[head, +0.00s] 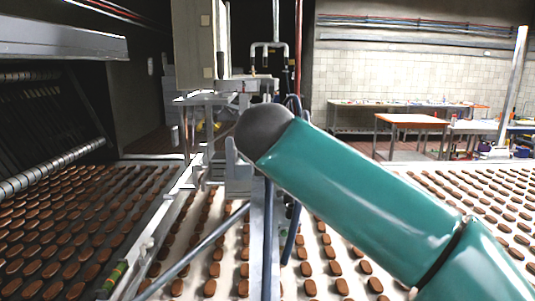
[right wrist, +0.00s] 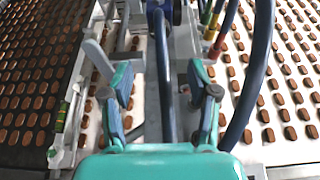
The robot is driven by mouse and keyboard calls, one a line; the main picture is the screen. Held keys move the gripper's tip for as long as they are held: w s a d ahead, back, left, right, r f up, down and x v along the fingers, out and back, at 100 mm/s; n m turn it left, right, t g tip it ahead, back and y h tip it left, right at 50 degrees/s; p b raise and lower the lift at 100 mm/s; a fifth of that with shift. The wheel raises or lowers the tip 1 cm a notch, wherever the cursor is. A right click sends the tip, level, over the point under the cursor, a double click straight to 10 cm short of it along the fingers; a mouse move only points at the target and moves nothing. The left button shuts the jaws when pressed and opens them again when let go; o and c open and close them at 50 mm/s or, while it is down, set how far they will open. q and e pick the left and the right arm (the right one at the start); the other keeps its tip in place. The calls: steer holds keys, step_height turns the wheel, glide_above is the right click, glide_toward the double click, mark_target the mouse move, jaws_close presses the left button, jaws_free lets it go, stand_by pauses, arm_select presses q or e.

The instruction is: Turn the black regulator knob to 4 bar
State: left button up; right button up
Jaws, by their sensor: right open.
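My right gripper (right wrist: 160,78) is open in the right wrist view, with one finger on each side of a thick dark blue hose (right wrist: 163,50). I see nothing held between the fingers. A dark rounded part (right wrist: 175,12) shows at the top edge of that view, beyond the fingertips; I cannot tell whether it is the black regulator knob. No scale or bar reading is legible. In the head view my teal right arm comes in from the right and its dark rounded end covers part of the machine; the gripper is hidden there. My left gripper is in neither view.
Conveyor belts (head: 325,225) with rows of brown biscuits lie on both sides of a metal machine frame (head: 239,180). Hoses with coloured fittings (right wrist: 213,47) stand right of the fingers. A pale lever-like bar (right wrist: 98,58) is close to the left finger. An orange-topped table (head: 412,121) stands far back.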

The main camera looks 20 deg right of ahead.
steer(key=p+x, duration=0.2)
steer(key=x, duration=0.9)
steer(key=shift+a, duration=0.1)
